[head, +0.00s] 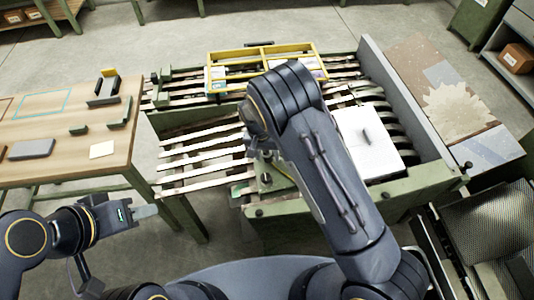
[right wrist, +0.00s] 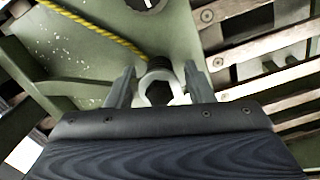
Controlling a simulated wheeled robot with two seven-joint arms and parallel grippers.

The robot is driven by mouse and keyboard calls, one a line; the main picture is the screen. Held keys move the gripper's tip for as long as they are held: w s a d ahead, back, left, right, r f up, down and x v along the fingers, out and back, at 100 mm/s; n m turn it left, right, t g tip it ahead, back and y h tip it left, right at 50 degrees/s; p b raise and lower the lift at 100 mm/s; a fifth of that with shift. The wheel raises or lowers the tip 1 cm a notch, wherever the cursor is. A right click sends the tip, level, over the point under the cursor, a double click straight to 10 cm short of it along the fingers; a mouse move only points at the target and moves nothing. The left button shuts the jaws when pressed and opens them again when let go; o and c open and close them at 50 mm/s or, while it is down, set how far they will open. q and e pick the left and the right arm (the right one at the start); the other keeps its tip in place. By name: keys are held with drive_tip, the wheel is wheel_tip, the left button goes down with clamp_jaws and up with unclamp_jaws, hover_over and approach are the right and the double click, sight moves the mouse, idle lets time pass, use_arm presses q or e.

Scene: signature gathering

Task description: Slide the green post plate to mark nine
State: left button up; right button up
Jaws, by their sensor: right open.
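My right gripper (right wrist: 160,90) is open in the right wrist view, its two fingers on either side of a pale ring-shaped piece with a dark threaded stem (right wrist: 160,88). I cannot tell whether the fingers touch it. Behind it is a green metal plate (right wrist: 185,35), which may be the green post plate. In the head view a green plate with a dark knob (head: 266,180) sits at the front of the slatted machine, and my right arm hides much of that area. Mark nine is not readable. My left gripper (head: 146,211) is away at lower left, near no object; its jaw opening is unclear.
The slatted machine (head: 200,160) carries a yellow frame (head: 215,75) at the back and a white paper stack (head: 365,140) at right. A wooden table (head: 60,165) with small blocks stands at left. A yellow-black cord (right wrist: 100,28) crosses the right wrist view.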

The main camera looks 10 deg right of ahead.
drive_tip(key=r, duration=0.5)
drive_tip(key=a+r, duration=0.1)
drive_tip(key=r, duration=0.1)
drive_tip(key=shift+w+a+r+b, duration=0.1)
drive_tip(key=shift+w+r+b, duration=0.1)
drive_tip(key=shift+r+b, duration=0.15)
drive_tip(key=shift+s+f, duration=0.1)
